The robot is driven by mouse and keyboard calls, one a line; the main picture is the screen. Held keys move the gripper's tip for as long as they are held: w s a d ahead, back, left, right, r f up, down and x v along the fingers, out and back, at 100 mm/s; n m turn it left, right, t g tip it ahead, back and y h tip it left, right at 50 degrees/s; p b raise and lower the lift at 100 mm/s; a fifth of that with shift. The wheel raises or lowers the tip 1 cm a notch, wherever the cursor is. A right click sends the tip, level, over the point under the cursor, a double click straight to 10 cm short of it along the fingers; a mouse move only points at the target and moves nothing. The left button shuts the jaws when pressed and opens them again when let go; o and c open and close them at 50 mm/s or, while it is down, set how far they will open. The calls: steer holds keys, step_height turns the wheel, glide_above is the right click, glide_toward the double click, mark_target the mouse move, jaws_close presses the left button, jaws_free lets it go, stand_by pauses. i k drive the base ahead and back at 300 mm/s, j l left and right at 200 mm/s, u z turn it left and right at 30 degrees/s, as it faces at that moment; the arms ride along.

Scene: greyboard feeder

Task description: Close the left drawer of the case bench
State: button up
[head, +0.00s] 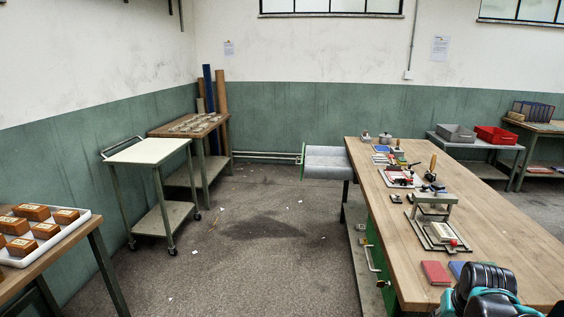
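The case bench (480,222) runs along the right side with a long wooden top. At its far left end a drawer (327,161) stands pulled well out to the left. Its grey inside shows, and its green front (302,160) faces left, clear of the bench. Nearer to me, a green front with a pale handle (371,258) shows under the bench edge; I cannot tell whether it is fully shut. Black and teal links of my arm show at the bottom right, over the bench's near end. No gripper fingers show.
The bench top carries a small press (434,222), a red block (435,272) and several small tools. The floor (265,225) left of the bench is open, with paper scraps. A wheeled trolley (148,151) and a table with a white tray (75,229) stand at left.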

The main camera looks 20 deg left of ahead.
mark_target(334, 163)
steer(key=i+j, duration=0.1)
steer(key=j, duration=0.3)
steer(key=i+j, duration=0.1)
steer(key=j, duration=0.3)
steer(key=i+j, duration=0.15)
steer(key=j, duration=0.25)
steer(key=i+j, duration=0.1)
steer(key=j, duration=0.3)
steer(key=i+j, duration=0.1)
steer(key=j, duration=0.3)
steer(key=i+j, duration=0.1)
steer(key=j, duration=0.3)
steer(key=i+j, duration=0.15)
steer(key=j, duration=0.25)
steer(key=i+j, duration=0.55)
steer(key=j, duration=0.2)
steer(key=i+j, duration=0.3)
steer(key=i, duration=0.2)
steer(key=i+j, duration=0.3)
steer(key=i, duration=0.2)
steer(key=l+z, duration=0.05)
